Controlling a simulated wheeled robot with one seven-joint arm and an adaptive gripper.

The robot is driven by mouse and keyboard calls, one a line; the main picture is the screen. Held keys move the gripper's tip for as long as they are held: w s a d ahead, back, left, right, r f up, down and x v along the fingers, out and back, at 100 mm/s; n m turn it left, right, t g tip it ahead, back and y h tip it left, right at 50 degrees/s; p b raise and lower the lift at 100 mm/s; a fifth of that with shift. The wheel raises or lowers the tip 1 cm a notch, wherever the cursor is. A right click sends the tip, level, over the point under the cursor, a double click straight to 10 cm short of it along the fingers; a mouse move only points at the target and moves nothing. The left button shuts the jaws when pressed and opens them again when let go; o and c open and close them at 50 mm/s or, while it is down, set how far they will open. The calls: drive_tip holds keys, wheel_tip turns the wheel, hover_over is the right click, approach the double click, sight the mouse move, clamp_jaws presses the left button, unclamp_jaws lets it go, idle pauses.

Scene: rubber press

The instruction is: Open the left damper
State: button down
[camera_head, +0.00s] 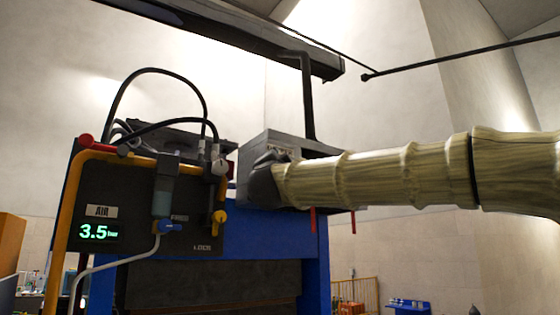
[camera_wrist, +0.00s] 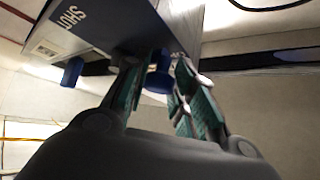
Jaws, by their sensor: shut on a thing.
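A grey box (camera_head: 262,147) with a duct rising from it sits on top of the blue press frame. My gripper (camera_head: 268,180) is against the near side of this box, at its left end. In the wrist view my gripper (camera_wrist: 158,68) has its teal-padded fingers either side of a blue knob (camera_wrist: 158,82), shut on it. A second blue knob (camera_wrist: 71,72) sits to the left under a panel lettered "SHOT" (camera_wrist: 75,17). My gripper hides the held knob in the head view. I cannot read any label naming the left damper.
An air panel (camera_head: 140,205) reading 3.5 bar, with a yellow pipe (camera_head: 68,210) and black hoses (camera_head: 150,72), stands left of my gripper. Red bars (camera_head: 313,220) hang below the grey box. A dark beam (camera_head: 250,35) crosses above. Free room lies at the lower right.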

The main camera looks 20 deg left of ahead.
drive_tip(key=shift+s+d+r, duration=0.1)
drive_tip(key=shift+d+r, duration=0.2)
drive_tip(key=shift+r, duration=0.25)
drive_tip(key=c, duration=1.1)
unclamp_jaws()
drive_tip(key=shift+a, duration=0.15)
drive_tip(key=shift+c, duration=0.2)
drive_tip(key=shift+f, duration=0.25)
drive_tip(key=v, duration=1.1)
drive_tip(key=shift+s+d+f, duration=0.25)
